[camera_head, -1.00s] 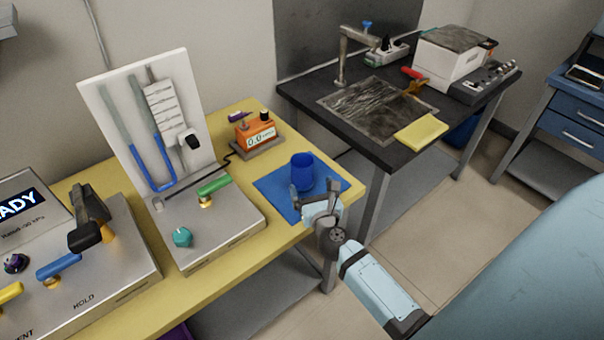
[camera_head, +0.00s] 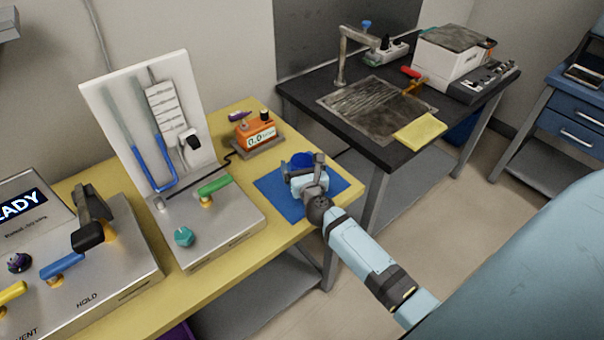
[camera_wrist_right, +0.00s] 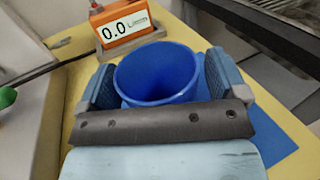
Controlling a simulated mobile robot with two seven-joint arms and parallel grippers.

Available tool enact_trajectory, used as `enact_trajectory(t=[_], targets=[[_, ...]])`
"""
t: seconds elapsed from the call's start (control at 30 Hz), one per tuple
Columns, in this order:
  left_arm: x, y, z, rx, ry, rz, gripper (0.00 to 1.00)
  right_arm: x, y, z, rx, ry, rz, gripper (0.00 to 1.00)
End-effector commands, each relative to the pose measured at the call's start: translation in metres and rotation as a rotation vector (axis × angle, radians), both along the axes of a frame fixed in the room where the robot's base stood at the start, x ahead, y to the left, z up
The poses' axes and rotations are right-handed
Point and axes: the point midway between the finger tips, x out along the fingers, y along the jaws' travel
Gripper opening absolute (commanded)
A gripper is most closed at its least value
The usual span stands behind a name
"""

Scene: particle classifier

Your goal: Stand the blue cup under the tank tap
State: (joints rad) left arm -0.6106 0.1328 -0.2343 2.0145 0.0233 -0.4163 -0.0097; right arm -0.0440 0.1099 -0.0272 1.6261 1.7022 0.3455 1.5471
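The blue cup (camera_head: 301,161) stands upright on a blue mat (camera_head: 270,187) at the right end of the yellow table, partly hidden behind my right gripper (camera_head: 305,170). In the right wrist view, I look into the open mouth of the cup (camera_wrist_right: 157,72). The fingers of the right gripper (camera_wrist_right: 162,80) are on both sides of it. They look open around the cup, with narrow gaps. A metal post with a bent arm (camera_head: 344,55), which may be the tank tap, stands on the dark table behind, near a blue knob. My left gripper is not in view.
An orange meter (camera_head: 256,133) reading 0.0 stands behind the cup. A steel box with a white upright panel (camera_head: 170,120) is to the left. The dark table (camera_head: 310,95) holds a dark tray, a yellow cloth (camera_head: 421,130) and a white box (camera_head: 446,60). A gap separates the tables.

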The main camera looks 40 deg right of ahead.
Motion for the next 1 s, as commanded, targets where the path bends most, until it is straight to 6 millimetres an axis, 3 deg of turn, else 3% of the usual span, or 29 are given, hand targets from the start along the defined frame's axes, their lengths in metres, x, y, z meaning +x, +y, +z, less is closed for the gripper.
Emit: enact_trajectory(t=[0.03, 0.2, 0.3, 0.67, 0.87, 1.0], targets=[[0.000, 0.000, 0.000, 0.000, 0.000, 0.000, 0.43, 0.000, 0.000, 0.000, 0.000, 0.000, 0.000, 0.79], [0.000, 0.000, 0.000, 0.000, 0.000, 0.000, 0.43, 0.000, 0.000, 0.000, 0.000, 0.000, 0.000, 0.40], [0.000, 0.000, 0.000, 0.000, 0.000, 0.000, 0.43, 0.000, 0.000, 0.000, 0.000, 0.000, 0.000, 0.35], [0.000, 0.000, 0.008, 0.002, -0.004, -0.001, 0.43, 0.000, 0.000, 0.013, 0.001, -0.001, 0.000, 0.35], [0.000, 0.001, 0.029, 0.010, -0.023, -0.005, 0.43, 0.000, 0.000, 0.050, 0.001, -0.003, -0.001, 0.35], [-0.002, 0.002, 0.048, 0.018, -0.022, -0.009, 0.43, 0.000, 0.000, 0.091, -0.001, -0.004, 0.000, 0.35]])
